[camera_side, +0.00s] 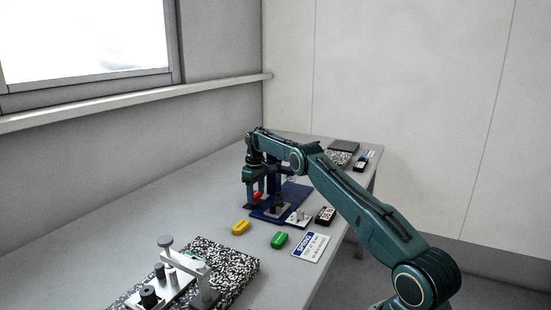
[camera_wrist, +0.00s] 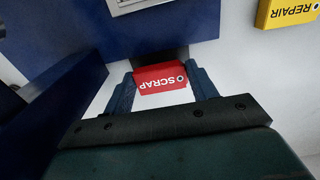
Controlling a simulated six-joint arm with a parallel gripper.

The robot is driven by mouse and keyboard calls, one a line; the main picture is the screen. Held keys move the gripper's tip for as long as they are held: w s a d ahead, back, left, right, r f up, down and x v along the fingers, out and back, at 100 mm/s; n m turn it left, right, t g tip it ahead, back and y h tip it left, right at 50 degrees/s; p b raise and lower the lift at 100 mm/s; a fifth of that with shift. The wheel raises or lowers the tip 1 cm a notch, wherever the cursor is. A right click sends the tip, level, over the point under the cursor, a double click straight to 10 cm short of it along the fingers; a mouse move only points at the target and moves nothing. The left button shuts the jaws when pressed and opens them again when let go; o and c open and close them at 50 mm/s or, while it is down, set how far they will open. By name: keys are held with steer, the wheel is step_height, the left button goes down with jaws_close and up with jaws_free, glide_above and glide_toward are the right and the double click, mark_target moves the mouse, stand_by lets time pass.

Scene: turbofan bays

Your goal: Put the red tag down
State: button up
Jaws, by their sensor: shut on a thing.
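The red tag (camera_wrist: 160,79), lettered "SCRAP", is between the fingers of my gripper (camera_wrist: 163,85) in the wrist view. My gripper is shut on it. In the side view the red tag (camera_side: 257,195) shows as a small red patch under my gripper (camera_side: 254,198), just left of the blue fixture. How far the tag is above the table, or whether it touches, I cannot tell. The yellow "REPAIR" tag (camera_side: 241,228) and the green tag (camera_side: 279,240) lie apart on the table. The yellow tag (camera_wrist: 288,12) also shows at the top right of the wrist view.
The blue fixture (camera_side: 298,190) with its upright stands close to my gripper. A speckled block (camera_side: 238,264) carries a metal fixture in front. A white card (camera_side: 311,247) and a dark device (camera_side: 325,215) lie to the right. The table's left part is bare.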

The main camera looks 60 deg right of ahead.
mark_target(256, 195)
steer(key=shift+f, duration=0.85)
steer(key=shift+f, duration=0.15)
steer(key=o, duration=1)
steer(key=shift+o, duration=0.2)
steer(key=shift+r, duration=3.85)
steer(key=shift+r, duration=0.15)
